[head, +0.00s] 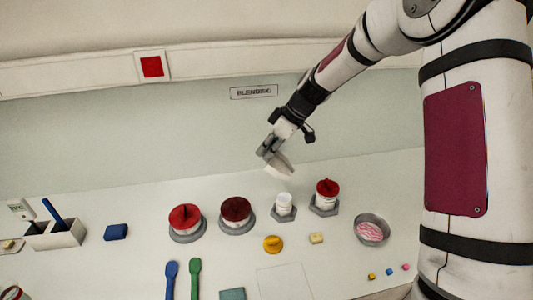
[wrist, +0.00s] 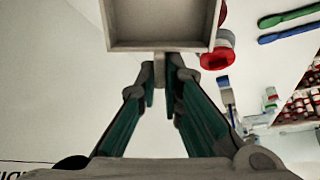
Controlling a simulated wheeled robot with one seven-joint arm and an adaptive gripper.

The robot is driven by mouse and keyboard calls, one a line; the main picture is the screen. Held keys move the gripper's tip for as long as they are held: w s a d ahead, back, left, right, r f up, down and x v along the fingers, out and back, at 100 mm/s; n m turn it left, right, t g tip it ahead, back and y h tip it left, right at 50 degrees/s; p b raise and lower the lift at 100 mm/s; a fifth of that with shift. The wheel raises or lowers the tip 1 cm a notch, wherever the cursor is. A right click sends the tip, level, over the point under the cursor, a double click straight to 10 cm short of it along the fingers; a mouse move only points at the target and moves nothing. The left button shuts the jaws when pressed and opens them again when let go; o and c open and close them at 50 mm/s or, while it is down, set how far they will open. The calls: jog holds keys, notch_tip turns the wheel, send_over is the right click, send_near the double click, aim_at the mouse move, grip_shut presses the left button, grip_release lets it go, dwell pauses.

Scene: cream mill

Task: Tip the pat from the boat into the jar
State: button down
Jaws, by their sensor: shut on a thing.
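My gripper (head: 270,148) is shut on the boat (head: 279,172), a pale shallow tray, and holds it in the air. In the wrist view, my gripper (wrist: 160,82) has its fingers closed on the boat's short handle, and the boat (wrist: 158,46) fills the top. The part of its inside that shows looks bare; the rest is cut off. In the head view the boat looks tilted, its lower end above the open white jar (head: 284,200) in a grey holder. I cannot make out a pat in the boat. A small pale yellow block (head: 316,238) lies on the counter.
A yellow lid (head: 272,244) and a metal bowl (head: 372,229) stand nearby. Blue and green spoons (head: 194,275) lie in front left.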

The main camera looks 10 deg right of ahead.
jog(key=r+g+h+b, duration=0.1)
jog(key=b, duration=0.1)
jog(key=w+a+g+h+b, duration=0.1)
jog(key=h+b, duration=0.1)
jog(key=shift+a+r+h, duration=0.15)
jog(key=shift+r+h, duration=0.15)
jog(key=shift+r, duration=0.05)
jog(key=shift+a+r+g+h+b, duration=0.1)
jog(key=shift+r+g+h+b, duration=0.25)
jog(key=shift+h+b, duration=0.3)
jog(key=shift+s+r, duration=0.1)
jog(key=shift+r, duration=0.05)
dwell(0.4)
